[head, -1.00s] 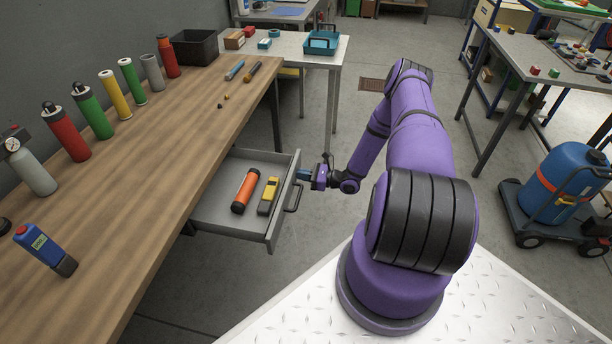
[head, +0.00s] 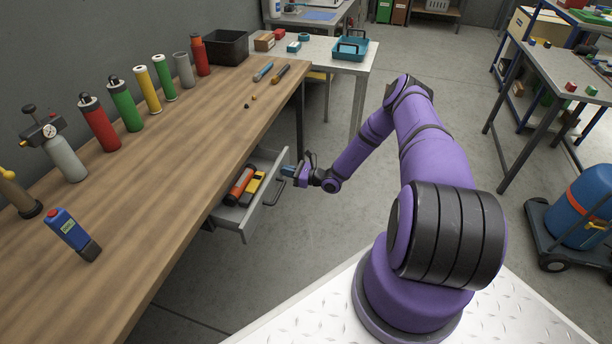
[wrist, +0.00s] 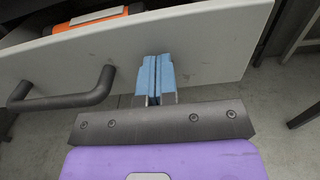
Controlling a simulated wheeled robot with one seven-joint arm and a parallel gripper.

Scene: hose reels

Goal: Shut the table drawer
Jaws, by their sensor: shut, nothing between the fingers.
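The grey table drawer (head: 262,200) is partly open under the wooden workbench (head: 170,130). An orange cylinder (head: 240,186) and a yellow tool (head: 254,187) lie inside it. My gripper (head: 288,171) is at the drawer's front, near its far end. In the wrist view the shut blue fingers (wrist: 155,75) reach the pale drawer front (wrist: 205,48), beside the dark bar handle (wrist: 70,98) and not around it. The fingers look to be touching the front panel. Nothing is between them.
Several coloured cylinders (head: 124,105) and a blue device (head: 72,233) stand or lie on the workbench. A second table (head: 350,65) stands behind. A blue tank on a cart (head: 582,210) is at the right. The floor beside the drawer is clear.

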